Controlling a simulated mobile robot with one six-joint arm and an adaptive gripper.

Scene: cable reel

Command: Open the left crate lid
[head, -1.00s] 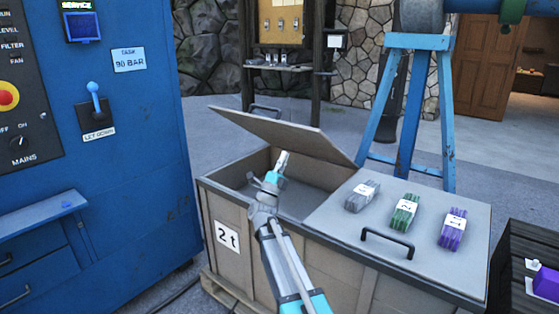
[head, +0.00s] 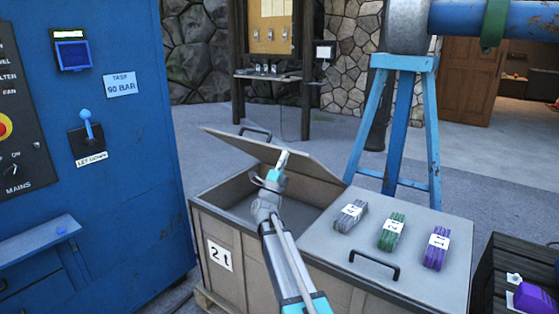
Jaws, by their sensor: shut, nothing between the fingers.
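The left crate lid (head: 310,165) is grey and stands raised and tilted over the left half of the wooden crate (head: 232,272). Its black handle (head: 254,132) shows at its upper far edge. The crate's left opening (head: 238,197) shows below the lid. My gripper (head: 283,158) is shut and empty, with its tip in front of the lid's underside; I cannot tell whether it touches. My arm reaches up over the crate's front. The right lid (head: 415,285) is closed, with its handle (head: 374,264) at the front.
Grey (head: 350,215), green (head: 391,232) and purple (head: 436,248) bundles lie on the right lid. A blue cabinet (head: 120,190) stands close on the left. A blue trestle (head: 428,130) stands behind the crate, and a dark crate (head: 500,285) is at right.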

